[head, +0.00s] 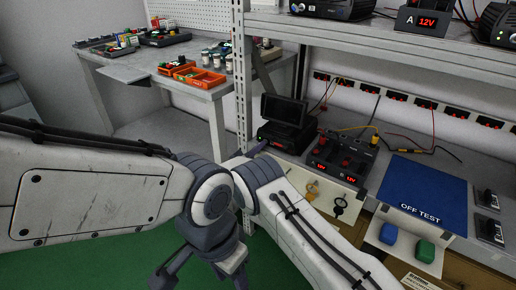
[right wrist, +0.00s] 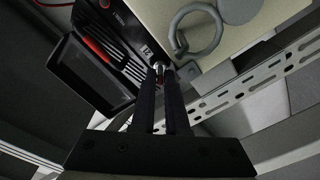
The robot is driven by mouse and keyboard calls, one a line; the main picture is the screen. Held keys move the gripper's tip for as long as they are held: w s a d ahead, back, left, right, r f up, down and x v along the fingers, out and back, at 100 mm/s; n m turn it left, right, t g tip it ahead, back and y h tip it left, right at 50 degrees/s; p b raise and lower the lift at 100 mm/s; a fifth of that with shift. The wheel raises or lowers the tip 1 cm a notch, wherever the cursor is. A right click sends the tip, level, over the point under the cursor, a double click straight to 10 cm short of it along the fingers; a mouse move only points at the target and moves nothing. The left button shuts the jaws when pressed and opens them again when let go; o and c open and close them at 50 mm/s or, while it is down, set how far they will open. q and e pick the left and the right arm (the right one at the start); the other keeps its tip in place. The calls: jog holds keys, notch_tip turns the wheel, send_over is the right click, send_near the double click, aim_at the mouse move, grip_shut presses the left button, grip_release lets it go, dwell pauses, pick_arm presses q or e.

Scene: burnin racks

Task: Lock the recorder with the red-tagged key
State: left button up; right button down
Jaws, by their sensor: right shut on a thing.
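The recorder is a black box with a tilted dark screen (head: 285,112), standing on the bench beside the rack post. In the right wrist view its screen (right wrist: 86,72) and slotted front show at the upper left. My right gripper (head: 258,149) is at the recorder's left front corner, partly hidden by its own arm. In the right wrist view its jaws (right wrist: 161,74) are shut on a small shiny piece with some red, likely the red-tagged key, at the recorder's front. Whether the key sits in a lock cannot be told.
A pale board (head: 322,192) with a yellow-tagged and a black-tagged key hangs right of my right arm. A power unit (head: 343,158) with red displays and a blue mat (head: 423,193) lie on the bench. The perforated rack post (head: 241,100) stands close left of the recorder.

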jog(key=c, duration=1.3)
grip_release()
jog(key=shift+s+f, duration=0.15)
jog(key=shift+f, duration=0.1)
jog(key=shift+r, duration=0.15)
